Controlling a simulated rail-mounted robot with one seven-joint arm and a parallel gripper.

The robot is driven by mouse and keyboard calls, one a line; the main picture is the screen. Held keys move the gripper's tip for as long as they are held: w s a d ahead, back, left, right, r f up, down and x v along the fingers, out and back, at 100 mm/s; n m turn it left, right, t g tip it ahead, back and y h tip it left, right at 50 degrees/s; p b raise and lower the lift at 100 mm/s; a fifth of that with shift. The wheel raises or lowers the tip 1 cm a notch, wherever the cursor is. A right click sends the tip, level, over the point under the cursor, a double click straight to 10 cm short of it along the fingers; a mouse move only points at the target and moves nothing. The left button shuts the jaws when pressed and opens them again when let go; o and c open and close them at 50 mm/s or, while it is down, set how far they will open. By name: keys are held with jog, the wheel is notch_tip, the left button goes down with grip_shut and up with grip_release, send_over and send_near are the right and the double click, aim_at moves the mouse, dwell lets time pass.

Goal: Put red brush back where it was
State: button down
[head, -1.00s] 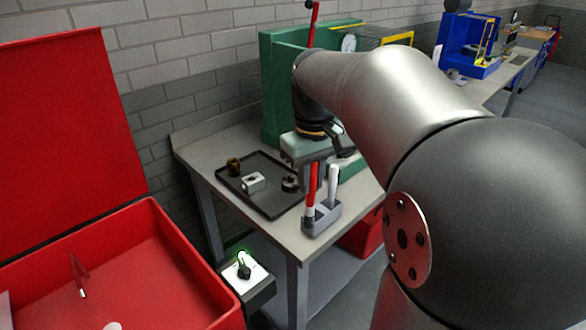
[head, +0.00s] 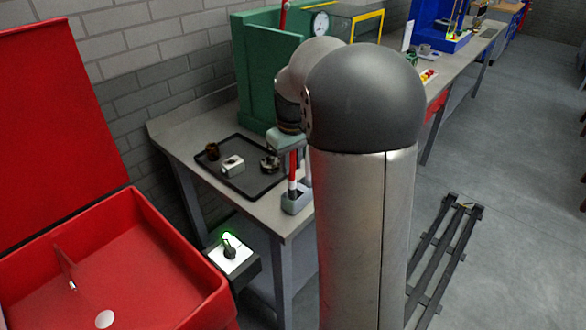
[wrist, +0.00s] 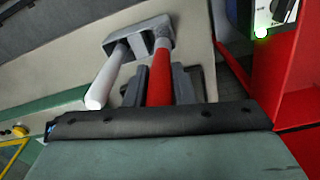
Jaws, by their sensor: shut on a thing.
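The red brush (head: 292,170) stands nearly upright at the grey holder (head: 297,204) on the table's front edge. My gripper (wrist: 157,85) is shut on the brush, with one dark finger on each side of its red handle (wrist: 160,72). In the wrist view, the brush's far end reaches the opening of the holder (wrist: 163,24). I cannot tell how deep it sits. A white-handled tool (wrist: 112,76) stands in the holder beside the brush. In the head view, my arm hides that tool and part of the holder.
A black tray (head: 243,188) with several small parts lies left of the holder. A green machine (head: 259,80) stands behind. An open red case (head: 190,265) and a box with a green-lit switch (head: 230,252) are at lower left.

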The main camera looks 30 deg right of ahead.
aim_at(293, 180)
jog(key=f, duration=0.2)
jog(key=s+f, duration=0.1)
jog(key=shift+d+f, duration=0.15)
jog(key=shift+d, duration=0.1)
jog(key=c, duration=1.4)
grip_release()
jog(key=shift+w+g, duration=0.1)
jog(key=shift+g, duration=0.2)
jog(key=shift+o, duration=0.4)
jog(key=shift+w+d+f, duration=0.1)
jog(key=shift+d+f, duration=0.05)
jog(key=shift+d, duration=0.1)
jog(key=shift+a, duration=0.35)
jog(key=shift+r, duration=0.25)
jog(key=r, duration=1.1)
jog(key=shift+w, duration=0.35)
jog(key=shift+s+r, duration=0.1)
jog(key=shift+r, duration=0.45)
jog(key=s+a+f, duration=0.6)
jog(key=s+a, duration=0.1)
jog(key=s, duration=0.4)
jog(key=s+a+f+m, duration=0.1)
jog(key=s+a+f, duration=0.6)
jog(key=s, duration=0.5)
jog(key=shift+a+f, duration=0.15)
jog(key=shift+f, duration=0.15)
